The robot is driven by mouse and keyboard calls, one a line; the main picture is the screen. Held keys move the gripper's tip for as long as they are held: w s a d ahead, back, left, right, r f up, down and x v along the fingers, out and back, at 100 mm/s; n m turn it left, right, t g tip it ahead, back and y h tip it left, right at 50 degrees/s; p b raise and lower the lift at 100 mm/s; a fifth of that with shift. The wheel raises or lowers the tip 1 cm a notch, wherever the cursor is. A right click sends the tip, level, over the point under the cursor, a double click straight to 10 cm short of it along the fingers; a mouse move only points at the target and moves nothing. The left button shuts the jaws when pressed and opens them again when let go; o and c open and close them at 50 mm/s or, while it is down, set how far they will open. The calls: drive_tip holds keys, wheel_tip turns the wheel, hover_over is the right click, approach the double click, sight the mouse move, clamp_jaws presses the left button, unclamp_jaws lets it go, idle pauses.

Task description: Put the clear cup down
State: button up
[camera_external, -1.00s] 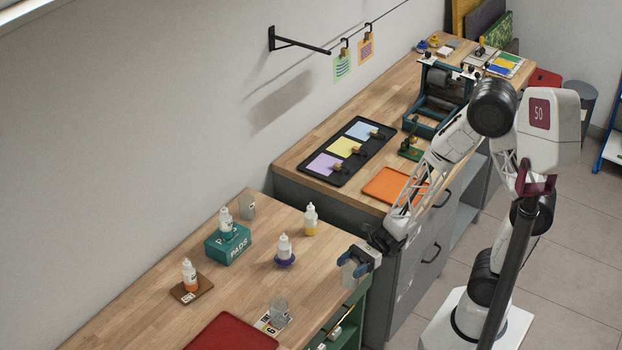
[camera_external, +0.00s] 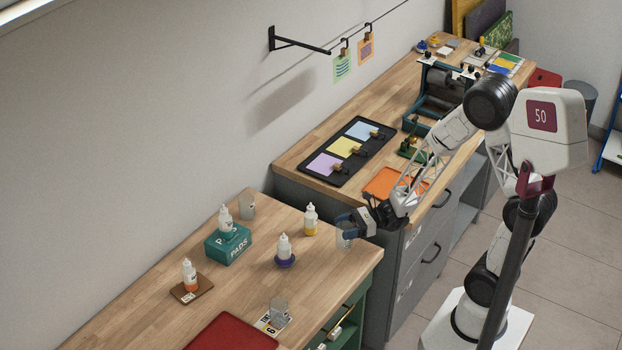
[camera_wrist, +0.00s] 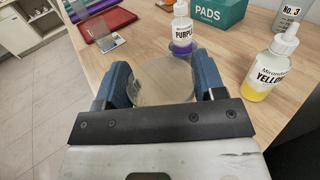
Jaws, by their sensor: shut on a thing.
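My gripper (camera_external: 347,226) is shut on a clear cup (camera_external: 344,240), with a blue finger on each side of it. In the external view the cup appears upright over the right part of the near wooden table (camera_external: 340,270). Whether its base touches the wood cannot be told. In the wrist view I look down on the cup (camera_wrist: 162,80) between the blue fingers (camera_wrist: 163,85); its near side is hidden by the gripper. Another clear cup (camera_external: 279,306) stands by a card marked 6, and a greyish cup (camera_external: 248,206) stands near the wall.
The yellow-labelled bottle (camera_external: 310,219) is close left of the held cup. The purple bottle (camera_external: 285,247), a teal PADS box (camera_external: 228,244) with a bottle, and an orange bottle (camera_external: 189,275) stand farther left. A red mat (camera_external: 230,332) lies in front. Bare wood is between them.

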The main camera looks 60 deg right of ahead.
drive_tip(key=w+d+m+t+h, duration=0.2)
drive_tip(key=w+d+t+h, duration=0.1)
drive_tip(key=d, duration=0.7)
drive_tip(key=shift+w+d+r+m, duration=0.15)
drive_tip(key=shift+w+d+m, duration=0.25)
drive_tip(key=shift+w, duration=0.25)
drive_tip(key=d+m+t+h, duration=0.1)
drive_tip(key=d, duration=0.2)
drive_tip(key=w+d+h, duration=0.1)
drive_tip(key=d, duration=0.3)
drive_tip(key=w+d+m+t+h, duration=0.1)
drive_tip(key=d, duration=0.3)
drive_tip(key=shift+d+r+m+t+h, duration=0.1)
drive_tip(key=shift+r+m+t+h, duration=0.15)
drive_tip(key=shift+m+t+h, duration=0.05)
drive_tip(key=d+m+h, duration=0.1)
drive_tip(key=d, duration=0.3)
drive_tip(key=d+m+t+h, duration=0.1)
drive_tip(key=d, duration=0.3)
drive_tip(key=d+h, duration=0.1)
drive_tip(key=d, duration=0.3)
drive_tip(key=shift+s+r+m+h, duration=0.25)
drive_tip(key=shift+s+m+h, duration=0.1)
drive_tip(key=shift+m+h, duration=0.05)
drive_tip(key=s+d+m+t+h, duration=0.1)
drive_tip(key=s+d+m+h, duration=0.1)
drive_tip(key=d, duration=1)
drive_tip(key=shift+s+r+m+h, duration=0.25)
drive_tip(key=shift+s+m+h, duration=0.25)
drive_tip(key=shift+h, duration=0.7)
